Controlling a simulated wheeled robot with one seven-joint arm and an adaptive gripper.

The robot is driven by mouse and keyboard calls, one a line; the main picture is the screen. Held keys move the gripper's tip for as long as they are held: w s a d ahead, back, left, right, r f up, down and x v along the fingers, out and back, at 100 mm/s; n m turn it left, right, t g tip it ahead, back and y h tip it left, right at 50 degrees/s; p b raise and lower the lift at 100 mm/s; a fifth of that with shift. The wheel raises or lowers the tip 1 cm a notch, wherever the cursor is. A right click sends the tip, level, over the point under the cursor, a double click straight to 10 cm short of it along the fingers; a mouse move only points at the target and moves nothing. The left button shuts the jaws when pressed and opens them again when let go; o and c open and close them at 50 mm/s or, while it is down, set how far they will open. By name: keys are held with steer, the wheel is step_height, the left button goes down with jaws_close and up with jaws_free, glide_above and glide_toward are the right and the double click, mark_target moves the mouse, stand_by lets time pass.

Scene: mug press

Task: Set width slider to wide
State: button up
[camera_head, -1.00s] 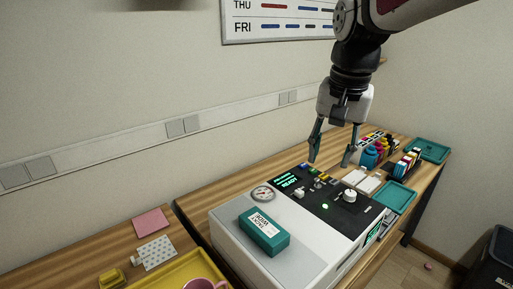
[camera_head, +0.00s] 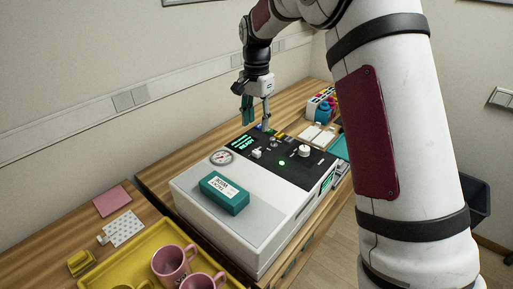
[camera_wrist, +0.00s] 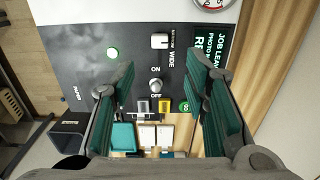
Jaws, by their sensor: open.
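The width slider's white cap (camera_wrist: 160,41) stands on the dark control panel in the wrist view, beside the small upper label and above the word WIDE. In the head view the slider cap (camera_head: 257,153) is near the panel's left part, by the green display. My gripper (camera_head: 256,124) is open and empty above the back of the panel, behind the slider. In the wrist view my gripper (camera_wrist: 170,85) has its teal-padded fingers spread on either side of the ON/OFF switch (camera_wrist: 156,86), with the slider farther up the picture. Neither finger visibly touches the slider.
The press (camera_head: 245,225) carries a teal box (camera_head: 224,195), a gauge (camera_head: 221,157), a round white knob (camera_head: 305,151) and a green lit button (camera_head: 281,163). Coloured buttons line the panel's back edge. A yellow tray (camera_head: 125,270) with pink mugs (camera_head: 172,262) stands at front left.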

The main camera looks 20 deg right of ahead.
mark_target(257, 151)
step_height(257, 151, down, 11)
steer(key=shift+r+p, duration=0.15)
steer(key=shift+p, duration=0.5)
steer(key=shift+c, duration=0.3)
jaws_close()
